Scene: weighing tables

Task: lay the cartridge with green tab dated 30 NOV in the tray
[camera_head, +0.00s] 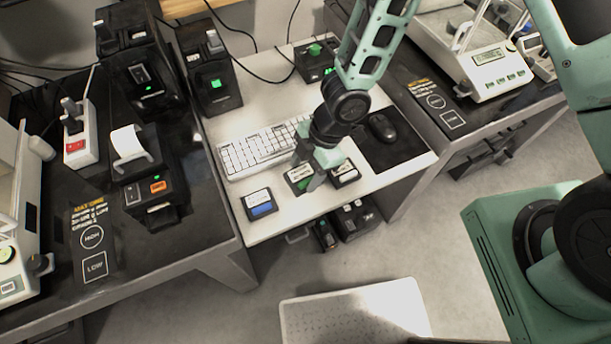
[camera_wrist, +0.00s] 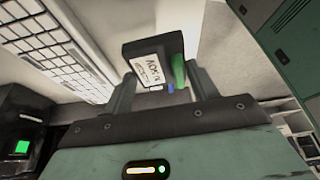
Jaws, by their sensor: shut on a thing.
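My gripper (camera_head: 306,173) points down over the front of the white middle table and is shut on a dark cartridge with a green tab (camera_head: 299,174). In the wrist view the cartridge (camera_wrist: 152,50) sits between the two fingers (camera_wrist: 163,88), with its green tab (camera_wrist: 179,70) on the right. Its white label appears to read NOV; the rest is too small to read. I cannot tell whether it is clear of the tabletop. A pale tray with a dotted surface (camera_head: 355,316) is at the bottom of the head view, well apart from the gripper.
A cartridge with a blue tab (camera_head: 259,204) lies left of the gripper, and another dark cartridge (camera_head: 345,173) lies close on its right. A keyboard (camera_head: 258,150) is behind, and a mouse (camera_head: 381,127) is on a black mat. Dark side tables hold weighing equipment.

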